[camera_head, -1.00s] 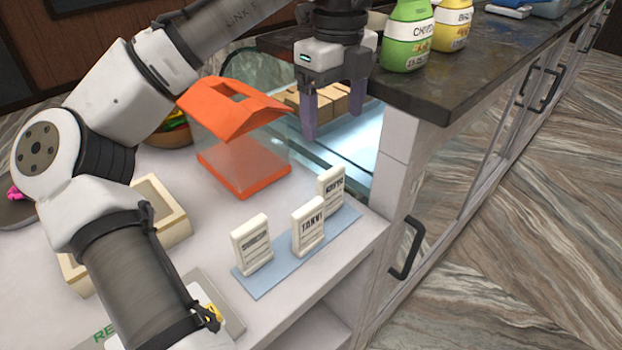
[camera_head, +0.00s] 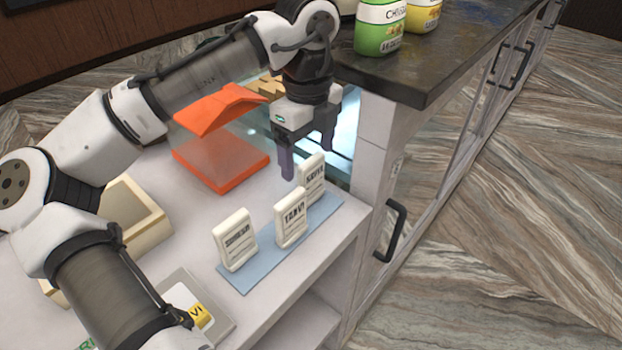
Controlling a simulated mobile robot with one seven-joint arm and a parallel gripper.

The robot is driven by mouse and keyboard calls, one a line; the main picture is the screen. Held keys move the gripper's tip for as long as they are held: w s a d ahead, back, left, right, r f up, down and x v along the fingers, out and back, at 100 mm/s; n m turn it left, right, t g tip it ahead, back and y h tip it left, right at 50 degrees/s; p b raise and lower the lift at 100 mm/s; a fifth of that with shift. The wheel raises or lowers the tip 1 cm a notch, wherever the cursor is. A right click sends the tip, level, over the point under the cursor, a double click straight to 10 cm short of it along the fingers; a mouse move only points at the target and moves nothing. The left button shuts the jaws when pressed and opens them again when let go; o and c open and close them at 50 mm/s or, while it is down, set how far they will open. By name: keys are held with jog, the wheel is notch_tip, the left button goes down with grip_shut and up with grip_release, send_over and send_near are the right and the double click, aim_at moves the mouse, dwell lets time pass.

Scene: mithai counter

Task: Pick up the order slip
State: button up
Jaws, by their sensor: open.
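A white slip with a yellow patch (camera_head: 196,312), lettering ending in "VI", lies on a grey tray (camera_head: 222,322) at the lower left. My forearm hides part of it. It looks like the order slip, though I cannot read it fully. My gripper (camera_head: 308,158) is open and empty, fingers pointing down, above and beside the rearmost white name block (camera_head: 312,182). I cannot tell whether it touches that block. A middle block reading "TANVI" (camera_head: 291,219) and a left block with unclear lettering (camera_head: 235,241) stand upright on a blue strip (camera_head: 262,277).
A cream open box (camera_head: 150,232) is at left. Green (camera_head: 378,38) and yellow (camera_head: 423,14) containers stand on the dark raised counter (camera_head: 430,75). The white counter's front edge is right of the strip.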

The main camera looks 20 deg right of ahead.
jog(key=shift+s+d+f, duration=0.1)
jog(key=shift+s+f, duration=0.05)
jog(key=shift+f, duration=0.8)
jog(key=shift+s+d+f, duration=0.1)
jog(key=shift+f, duration=0.8)
jog(key=c, duration=1)
jog(key=shift+c, duration=0.3)
jog(key=shift+r, duration=0.1)
notch_tip(320, 180, up, 20)
jog(key=shift+f+p, duration=0.2)
jog(key=shift+p, duration=0.15)
